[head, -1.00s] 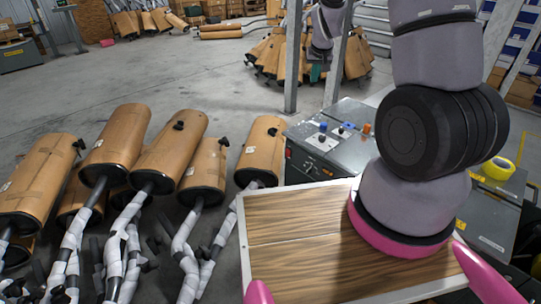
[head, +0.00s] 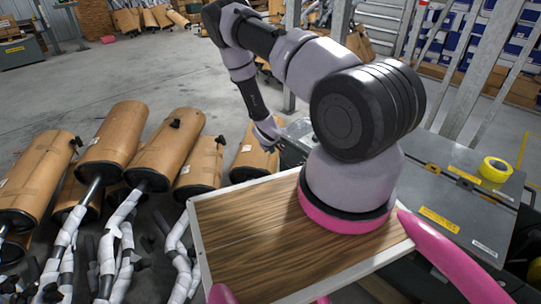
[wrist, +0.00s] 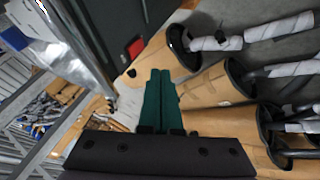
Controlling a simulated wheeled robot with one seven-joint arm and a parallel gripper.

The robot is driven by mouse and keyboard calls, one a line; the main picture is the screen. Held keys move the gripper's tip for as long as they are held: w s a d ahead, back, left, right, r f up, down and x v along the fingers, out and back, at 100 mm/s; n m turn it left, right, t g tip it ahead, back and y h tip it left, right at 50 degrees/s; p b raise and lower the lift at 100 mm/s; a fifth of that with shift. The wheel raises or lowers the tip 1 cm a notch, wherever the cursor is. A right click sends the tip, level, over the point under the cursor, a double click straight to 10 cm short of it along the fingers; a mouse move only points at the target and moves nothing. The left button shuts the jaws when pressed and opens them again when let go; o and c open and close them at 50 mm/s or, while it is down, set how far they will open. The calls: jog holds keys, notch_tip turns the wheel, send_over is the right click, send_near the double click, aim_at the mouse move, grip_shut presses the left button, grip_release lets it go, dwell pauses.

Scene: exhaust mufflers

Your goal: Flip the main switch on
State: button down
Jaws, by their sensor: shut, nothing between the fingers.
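The control box (head: 292,150) stands beyond my wooden-topped base in the head view, mostly hidden behind my arm. In the wrist view its dark side face (wrist: 112,30) carries a small red part, which looks like the main switch (wrist: 136,47). Which way the switch is set is too small to tell. My gripper (wrist: 160,72) has green fingers pressed together with nothing between them. Its tips are near the red part, below and to the right of it in the wrist view, seemingly apart from it. In the head view my gripper (head: 271,140) is small beside the box.
Several cardboard-wrapped mufflers (head: 117,137) with white-wrapped pipes stand left of the box, close to my gripper. A grey cabinet (head: 440,175) with a yellow tape roll (head: 496,169) is at the right. Open floor lies behind the mufflers.

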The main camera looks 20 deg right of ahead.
jog(key=shift+a+f, duration=0.1)
jog(key=shift+f, duration=0.25)
jog(key=w+d+f, duration=0.6)
jog(key=f, duration=0.2)
jog(key=shift+w+d+f, duration=0.15)
jog(key=shift+d+f, duration=0.2)
